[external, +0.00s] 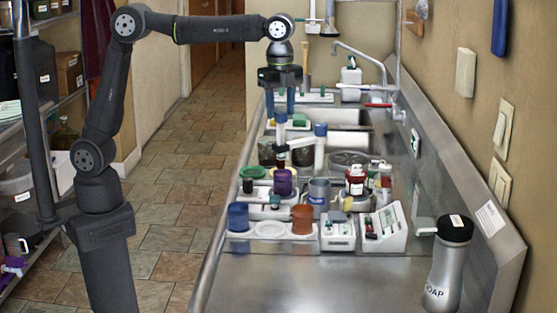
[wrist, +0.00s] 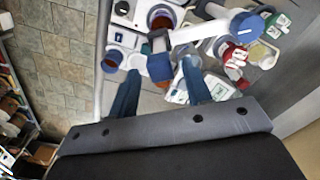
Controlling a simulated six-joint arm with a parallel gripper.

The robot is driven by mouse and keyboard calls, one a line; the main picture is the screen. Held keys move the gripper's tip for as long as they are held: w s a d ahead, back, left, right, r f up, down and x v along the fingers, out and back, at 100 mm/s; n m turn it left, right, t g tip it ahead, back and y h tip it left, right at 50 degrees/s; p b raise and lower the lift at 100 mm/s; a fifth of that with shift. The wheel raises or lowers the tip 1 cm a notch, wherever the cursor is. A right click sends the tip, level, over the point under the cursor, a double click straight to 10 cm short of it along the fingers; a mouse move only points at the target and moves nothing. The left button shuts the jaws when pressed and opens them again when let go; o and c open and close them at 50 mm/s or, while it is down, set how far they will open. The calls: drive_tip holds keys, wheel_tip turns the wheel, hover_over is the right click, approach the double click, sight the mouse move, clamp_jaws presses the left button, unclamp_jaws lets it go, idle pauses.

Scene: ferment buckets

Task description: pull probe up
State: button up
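What appears to be the probe is an upright dark rod with a blue cap (external: 281,118), above a purple bucket (external: 283,183). In the wrist view the blue cap (wrist: 159,68) shows between the fingertips, and the post's blue top (wrist: 246,26) is at the upper right. My gripper (external: 280,109) points down over the cap, its two blue fingers apart. Nothing is visibly gripped. Whether the fingertips reach beside the cap or stop above it is hard to tell.
A blue container (external: 238,217) and an orange-brown container (external: 302,219) stand on a white holder. White devices (external: 384,228) and a red-topped jar (external: 355,180) are to the right. A soap bottle (external: 449,262) stands front right. The counter's front (external: 290,285) is clear.

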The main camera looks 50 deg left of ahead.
drive_tip(key=shift+f, duration=0.2)
drive_tip(key=shift+r, duration=0.1)
wheel_tip(320, 180, up, 12)
idle(0.5)
idle(1.1)
